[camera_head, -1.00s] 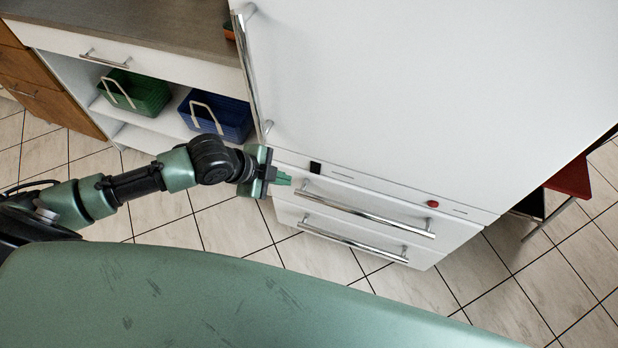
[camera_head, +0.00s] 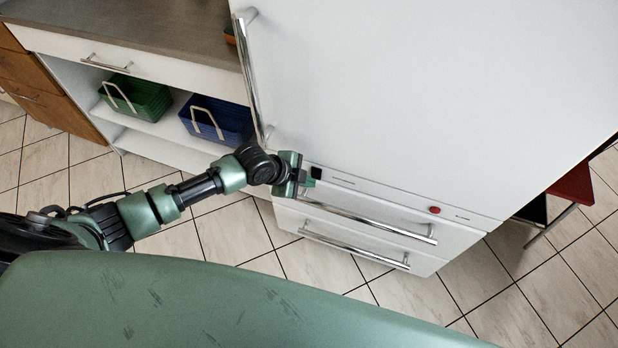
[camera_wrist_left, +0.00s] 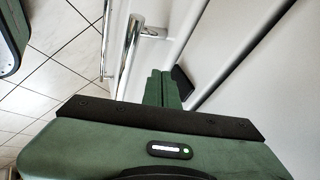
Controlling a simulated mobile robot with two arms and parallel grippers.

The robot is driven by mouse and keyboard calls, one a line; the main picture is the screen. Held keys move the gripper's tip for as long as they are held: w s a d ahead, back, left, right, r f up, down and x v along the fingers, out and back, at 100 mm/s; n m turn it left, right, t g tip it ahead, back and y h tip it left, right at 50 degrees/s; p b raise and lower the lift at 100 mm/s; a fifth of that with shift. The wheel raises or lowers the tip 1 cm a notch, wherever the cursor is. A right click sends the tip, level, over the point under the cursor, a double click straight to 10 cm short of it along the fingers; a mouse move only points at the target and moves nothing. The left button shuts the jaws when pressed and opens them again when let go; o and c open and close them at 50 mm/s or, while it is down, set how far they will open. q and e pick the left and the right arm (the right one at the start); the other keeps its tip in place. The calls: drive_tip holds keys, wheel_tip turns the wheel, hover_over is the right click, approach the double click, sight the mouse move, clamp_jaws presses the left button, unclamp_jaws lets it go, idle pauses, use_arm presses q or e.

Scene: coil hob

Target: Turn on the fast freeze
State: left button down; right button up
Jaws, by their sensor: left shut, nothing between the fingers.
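The white fridge-freezer (camera_head: 420,90) has a narrow control strip between its big door and the freezer drawers. On the strip, a small black square switch (camera_head: 316,172) sits at the left and a round red button (camera_head: 434,210) at the right. My left gripper (camera_head: 309,182) is shut and empty, its fingertips just beside the black switch. In the left wrist view the shut fingers (camera_wrist_left: 163,88) point at the strip, with the dark switch (camera_wrist_left: 184,82) partly hidden just right of the tips. Contact cannot be told. My right gripper is not in view.
Drawer handles (camera_head: 370,216) stick out below the strip, and a long door handle (camera_head: 250,75) stands above left. An open shelf holds a green basket (camera_head: 150,96) and a blue basket (camera_head: 232,118). Tiled floor (camera_head: 230,235) is clear in front.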

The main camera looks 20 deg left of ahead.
use_arm(q)
drive_tip(key=shift+w, duration=0.5)
drive_tip(key=shift+w+f, duration=0.2)
drive_tip(key=shift+w, duration=0.1)
drive_tip(key=shift+r, duration=0.25)
drive_tip(key=shift+r+p, duration=0.7)
